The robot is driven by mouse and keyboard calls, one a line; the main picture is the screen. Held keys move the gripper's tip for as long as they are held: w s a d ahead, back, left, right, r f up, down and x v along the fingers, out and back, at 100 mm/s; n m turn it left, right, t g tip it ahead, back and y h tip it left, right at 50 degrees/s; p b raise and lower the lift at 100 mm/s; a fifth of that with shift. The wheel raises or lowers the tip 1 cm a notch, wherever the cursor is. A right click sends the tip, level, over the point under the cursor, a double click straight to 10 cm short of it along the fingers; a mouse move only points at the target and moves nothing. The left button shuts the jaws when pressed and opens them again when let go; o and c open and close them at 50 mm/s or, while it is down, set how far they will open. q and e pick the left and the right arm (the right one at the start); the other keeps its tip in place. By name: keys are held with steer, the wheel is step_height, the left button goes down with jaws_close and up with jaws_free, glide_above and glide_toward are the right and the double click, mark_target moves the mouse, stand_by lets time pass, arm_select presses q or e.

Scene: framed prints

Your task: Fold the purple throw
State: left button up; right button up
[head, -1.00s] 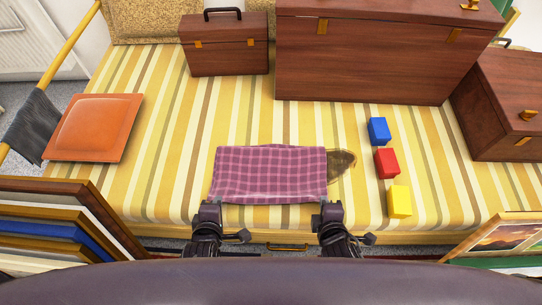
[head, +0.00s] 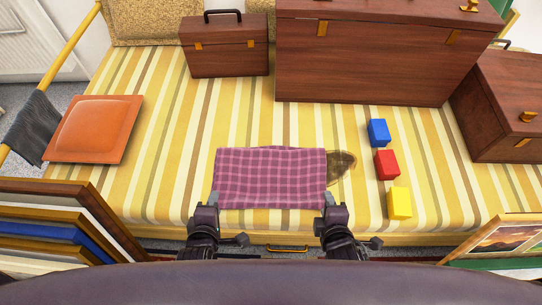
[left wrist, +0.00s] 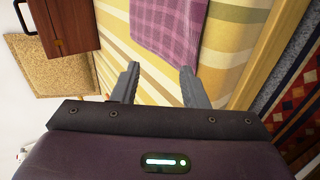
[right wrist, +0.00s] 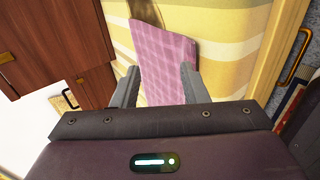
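The purple checked throw (head: 270,178) lies as a fairly flat rectangle on the striped bed cover, its near edge close to the front. It also shows in the left wrist view (left wrist: 172,28) and the right wrist view (right wrist: 165,52). My left gripper (head: 207,200) is at its near left corner, with fingers apart and striped cover between them in the left wrist view (left wrist: 158,72). My right gripper (head: 334,200) is at its near right corner. Its fingers are apart (right wrist: 160,72), with the throw's end showing between them. I cannot tell whether either touches the cloth.
A brown patch (head: 341,167) shows beside the throw's right edge. Blue (head: 378,132), red (head: 386,164) and yellow (head: 399,203) blocks stand to the right. Wooden cases (head: 375,55) line the back. An orange cushion (head: 95,128) lies left. The cover between cushion and throw is clear.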

arm_select(q)
steer(key=s+r, duration=0.4)
steer(key=r, duration=0.1)
steer(key=shift+s+r, duration=0.25)
steer(key=shift+s, duration=0.05)
arm_select(e)
steer(key=s+r, duration=0.4)
steer(key=r, duration=0.1)
steer(key=shift+s+r, duration=0.3)
